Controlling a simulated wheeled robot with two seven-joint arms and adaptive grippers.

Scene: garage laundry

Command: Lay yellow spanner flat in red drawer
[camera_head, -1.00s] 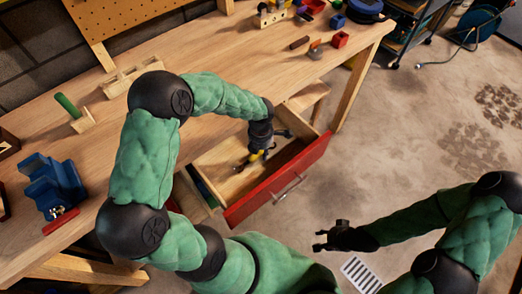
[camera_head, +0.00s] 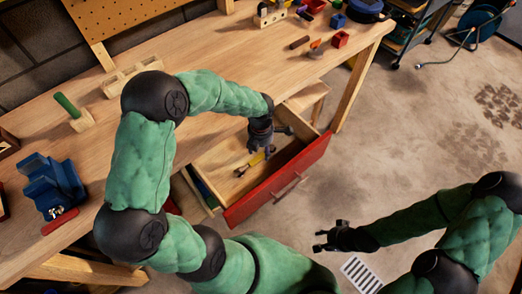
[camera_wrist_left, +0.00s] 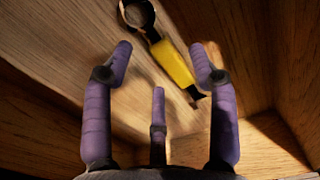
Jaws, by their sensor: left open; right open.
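The yellow spanner (camera_head: 251,163) lies on the floor of the open red drawer (camera_head: 284,183). In the left wrist view the yellow spanner (camera_wrist_left: 174,62) shows a yellow handle and a dark ring end, lying slantwise on the wooden bottom beyond my fingertips. My left gripper (camera_head: 269,148) is above the drawer, open and empty; its spread purple fingers (camera_wrist_left: 160,75) are apart from the spanner. My right gripper (camera_head: 322,240) is open and empty, in front of the drawer over the floor.
The wooden workbench (camera_head: 225,133) stands above the drawer. A blue vise (camera_head: 55,185) and a green-handled tool (camera_head: 72,110) are at its left. Small red and blue items lie at its far right.

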